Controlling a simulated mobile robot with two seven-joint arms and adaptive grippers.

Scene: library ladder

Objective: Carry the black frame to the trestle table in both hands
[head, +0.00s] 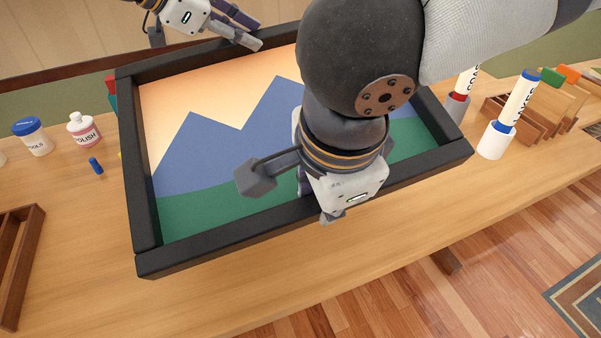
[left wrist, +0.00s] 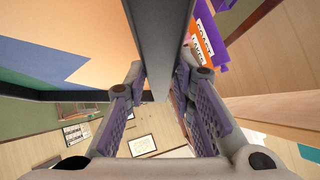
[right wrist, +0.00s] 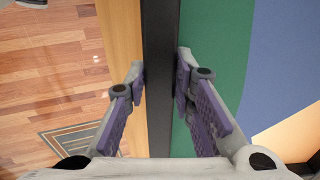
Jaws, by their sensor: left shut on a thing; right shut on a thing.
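The black frame (head: 300,228) holds a picture of blue mountains, green ground and an orange sky. In the head view it is above or on the wooden trestle table (head: 400,235); I cannot tell whether it touches the top. My left gripper (head: 205,42) is shut on the far rail, which also runs between its fingers in the left wrist view (left wrist: 160,45). My right gripper (head: 295,195) is shut on the near rail, which shows between its fingers in the right wrist view (right wrist: 160,60). My right arm hides part of the picture and the right side.
Left of the frame are a blue-lidded jar (head: 33,137), a polish bottle (head: 83,130), a small blue piece (head: 96,166) and a wooden rack (head: 18,260). To the right are labelled tubes (head: 495,140) and a wooden rack (head: 515,120). The table's front strip is clear.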

